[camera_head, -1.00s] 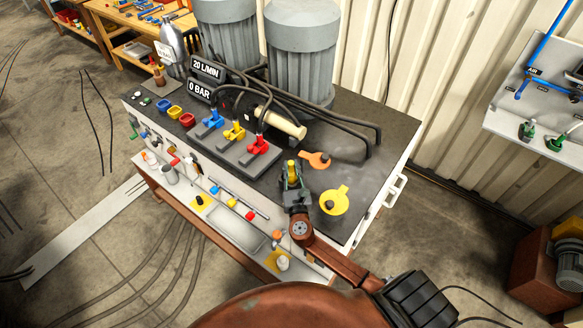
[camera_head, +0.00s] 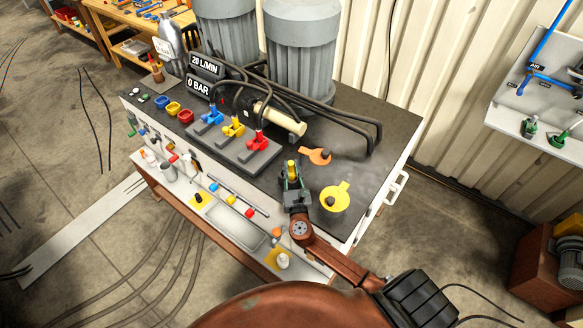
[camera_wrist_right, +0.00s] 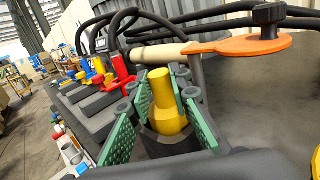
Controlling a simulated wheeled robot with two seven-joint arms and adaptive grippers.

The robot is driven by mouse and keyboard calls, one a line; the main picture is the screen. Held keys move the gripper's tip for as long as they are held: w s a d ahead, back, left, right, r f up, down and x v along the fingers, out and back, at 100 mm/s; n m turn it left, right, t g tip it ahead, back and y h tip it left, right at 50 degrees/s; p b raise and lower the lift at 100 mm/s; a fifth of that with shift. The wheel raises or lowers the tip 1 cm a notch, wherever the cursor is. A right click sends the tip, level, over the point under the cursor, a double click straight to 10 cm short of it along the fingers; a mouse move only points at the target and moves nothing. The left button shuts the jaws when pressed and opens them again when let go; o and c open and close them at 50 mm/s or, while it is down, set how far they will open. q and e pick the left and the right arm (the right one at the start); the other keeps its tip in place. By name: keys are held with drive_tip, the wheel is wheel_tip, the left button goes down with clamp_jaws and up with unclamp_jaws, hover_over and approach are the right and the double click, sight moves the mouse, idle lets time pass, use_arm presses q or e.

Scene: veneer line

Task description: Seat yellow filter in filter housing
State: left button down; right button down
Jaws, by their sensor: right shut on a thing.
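The yellow filter (camera_wrist_right: 165,100) stands upright between the green-padded fingers of my right gripper (camera_wrist_right: 160,125) in the right wrist view. Its narrow top points up, and its wider lower part goes down inside a dark round rim (camera_wrist_right: 172,143), which looks like the filter housing. How deep it sits cannot be told. In the head view the filter's top (camera_head: 291,165) shows between the fingers of my right gripper (camera_head: 292,175), near the bench's front right. The fingers hide the filter's lower part there. My left gripper is not in view.
Red, yellow and blue valves (camera_head: 256,143) and dark hoses (camera_head: 345,122) stand left and behind. The bench top (camera_head: 385,150) at the right is clear.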

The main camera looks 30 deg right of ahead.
drive_tip(key=shift+f, duration=0.25)
drive_tip(key=c, duration=1.7)
unclamp_jaws()
drive_tip(key=shift+r, duration=0.1)
drive_tip(key=v, duration=1.2)
